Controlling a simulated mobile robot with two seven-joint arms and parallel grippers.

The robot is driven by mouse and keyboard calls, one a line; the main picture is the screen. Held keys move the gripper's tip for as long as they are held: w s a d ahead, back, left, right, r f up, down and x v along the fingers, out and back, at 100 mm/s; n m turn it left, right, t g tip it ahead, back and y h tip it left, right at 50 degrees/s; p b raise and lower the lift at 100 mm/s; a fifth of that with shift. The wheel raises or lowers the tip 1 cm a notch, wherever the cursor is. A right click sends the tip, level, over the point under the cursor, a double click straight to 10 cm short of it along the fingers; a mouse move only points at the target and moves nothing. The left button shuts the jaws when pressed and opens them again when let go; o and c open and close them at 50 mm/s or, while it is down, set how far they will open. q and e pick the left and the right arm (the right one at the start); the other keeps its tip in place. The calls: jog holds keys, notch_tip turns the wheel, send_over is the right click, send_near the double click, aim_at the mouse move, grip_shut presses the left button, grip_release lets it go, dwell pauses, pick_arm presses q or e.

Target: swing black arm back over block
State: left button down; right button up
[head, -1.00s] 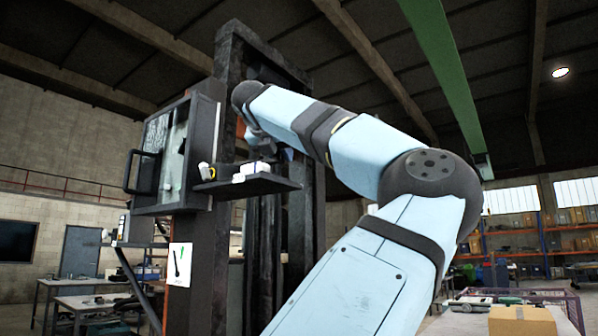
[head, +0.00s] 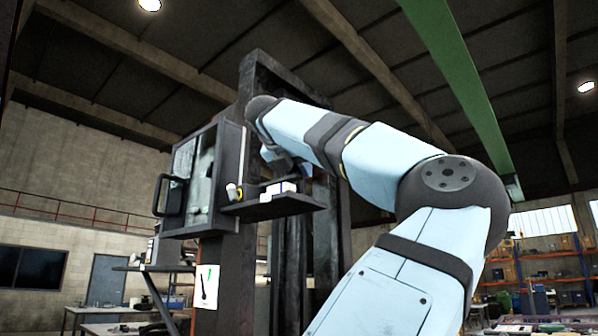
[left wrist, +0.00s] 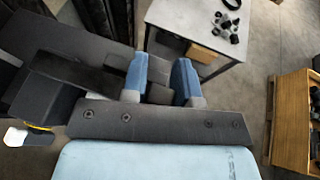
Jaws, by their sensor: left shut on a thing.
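My left gripper (left wrist: 160,78) shows in the left wrist view with its two blue fingers apart and a dark piece (left wrist: 159,93) between them. It is shut on this piece, which seems to belong to the black arm (left wrist: 75,75) reaching in from the left; the join is not clear. In the head view my left gripper (head: 287,163) is mostly hidden behind my own pale blue arm, close to the dark upright frame (head: 258,80). I cannot make out the block for certain in either view. My right gripper is not in view.
A glass-fronted cabinet (head: 197,180) hangs left of the frame. A small shelf (head: 270,205) with white boxes and a yellow-and-white item juts out below my gripper. The left wrist view shows a grey table (left wrist: 200,35) and a wooden cabinet (left wrist: 293,120) below.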

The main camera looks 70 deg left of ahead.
pick_arm(q)
jog(key=c, duration=1.3)
grip_release()
jog(key=shift+f, duration=0.2)
jog(key=shift+c, duration=0.2)
jog(key=o, duration=0.4)
jog(key=shift+w+d, duration=0.1)
jog(key=shift+d, duration=0.1)
jog(key=shift+c, duration=0.2)
jog(key=shift+w+d+r, duration=0.1)
jog(key=shift+w+d, duration=0.05)
jog(key=shift+d, duration=0.05)
jog(key=shift+a, duration=0.15)
jog(key=shift+s+d+r, duration=0.2)
jog(key=shift+s, duration=0.25)
jog(key=shift+v, duration=6.45)
